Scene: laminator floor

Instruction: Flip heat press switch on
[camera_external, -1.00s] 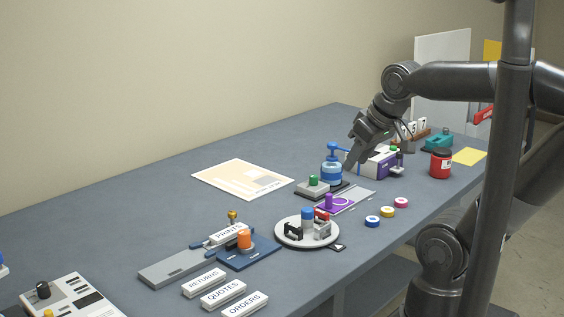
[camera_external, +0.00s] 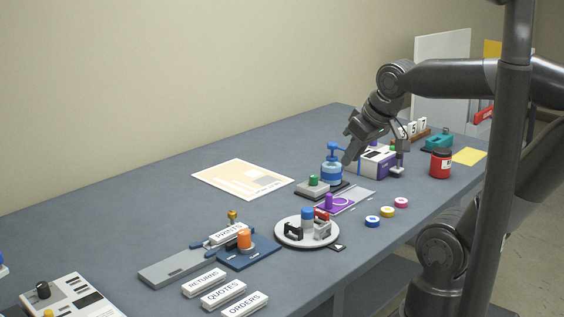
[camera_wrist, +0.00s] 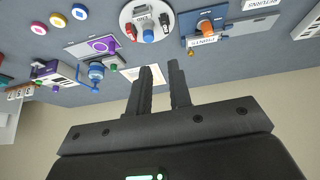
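I cannot tell for sure which device is the heat press, and no switch is clearly readable. A white and purple machine (camera_external: 378,163) stands on the bench behind my gripper, partly hidden by it. It also shows at the left of the wrist view (camera_wrist: 60,79). A pale control panel (camera_external: 72,298) with a black knob and several keys sits at the lower left of the outside view, cut by the frame. My gripper (camera_external: 347,161) points down near the blue pump bottle. In the wrist view (camera_wrist: 160,66) its two fingers are apart with nothing between them.
The blue pump bottle (camera_external: 331,173) and a green-knobbed block (camera_external: 313,185) stand close to my gripper. A round white tray (camera_external: 284,235), a red jar (camera_external: 440,164) and several signs (camera_external: 245,304) are around. A flat sheet (camera_external: 235,178) lies at the back; bench left of it is clear.

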